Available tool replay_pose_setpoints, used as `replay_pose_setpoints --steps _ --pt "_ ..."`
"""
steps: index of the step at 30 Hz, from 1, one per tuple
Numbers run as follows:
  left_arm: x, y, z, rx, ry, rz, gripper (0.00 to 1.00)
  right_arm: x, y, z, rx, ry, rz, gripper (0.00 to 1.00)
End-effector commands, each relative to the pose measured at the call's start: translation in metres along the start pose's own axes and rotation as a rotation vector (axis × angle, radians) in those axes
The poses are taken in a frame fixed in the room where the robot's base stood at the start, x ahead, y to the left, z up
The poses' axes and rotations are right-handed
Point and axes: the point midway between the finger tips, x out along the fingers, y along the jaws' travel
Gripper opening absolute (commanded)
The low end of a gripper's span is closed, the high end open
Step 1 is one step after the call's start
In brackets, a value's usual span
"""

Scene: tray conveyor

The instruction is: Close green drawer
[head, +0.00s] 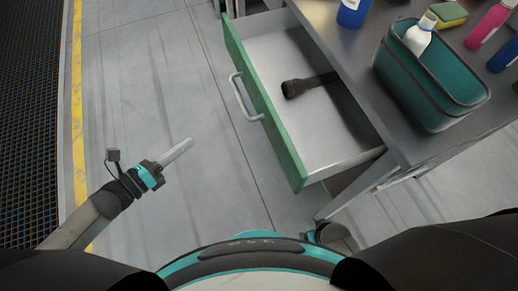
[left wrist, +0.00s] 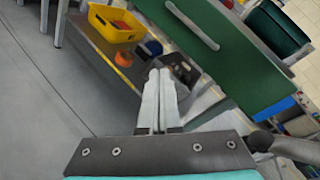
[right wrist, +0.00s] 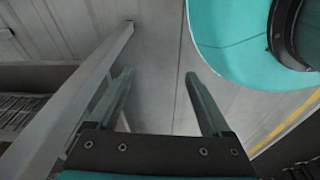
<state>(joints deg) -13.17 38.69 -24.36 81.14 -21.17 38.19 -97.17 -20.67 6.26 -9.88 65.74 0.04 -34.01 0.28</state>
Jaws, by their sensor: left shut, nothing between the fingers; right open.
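The green drawer (head: 262,98) is pulled out from the metal workbench. Its green front has a pale bar handle (head: 241,98), and a dark flashlight (head: 308,84) lies inside. In the left wrist view the green front (left wrist: 229,50) and its handle (left wrist: 192,25) show at the upper right. My left gripper (head: 188,143) is shut and empty, to the left of the drawer front and apart from it; its fingers also show in the left wrist view (left wrist: 157,92). My right gripper (right wrist: 154,80) is open and empty, pointing toward the floor near a metal leg; it is hidden in the head view.
On the workbench (head: 335,40) stand a teal basket (head: 410,95) with a white bottle (head: 419,38), a blue bottle (head: 352,13), a pink bottle (head: 487,27) and a sponge (head: 451,14). A lower shelf holds a yellow bin (left wrist: 115,22). The floor left of the drawer is clear.

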Motion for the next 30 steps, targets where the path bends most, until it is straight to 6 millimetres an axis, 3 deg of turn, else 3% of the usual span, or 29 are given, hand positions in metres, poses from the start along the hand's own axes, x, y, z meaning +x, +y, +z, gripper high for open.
replay_pose_setpoints --steps 1,4,10,17,30 --pt "0.003 -0.011 -0.006 0.14 0.017 -0.089 0.0 0.014 0.001 -0.004 0.001 0.007 0.002 0.83" --pt "0.002 -0.041 -0.01 0.389 0.027 -0.25 0.0 0.022 0.002 -0.012 0.002 0.017 0.005 0.83" --pt "-0.008 -0.078 -0.019 0.67 0.011 -0.449 0.0 0.027 0.004 -0.021 0.004 0.024 0.008 0.83" --pt "0.002 -0.091 -0.021 0.721 -0.001 -0.486 0.0 0.025 0.003 -0.025 0.004 0.027 0.007 0.83" --pt "0.082 -0.129 -0.035 0.718 -0.001 -0.484 0.0 0.015 -0.002 -0.037 0.007 0.03 0.0 0.83"
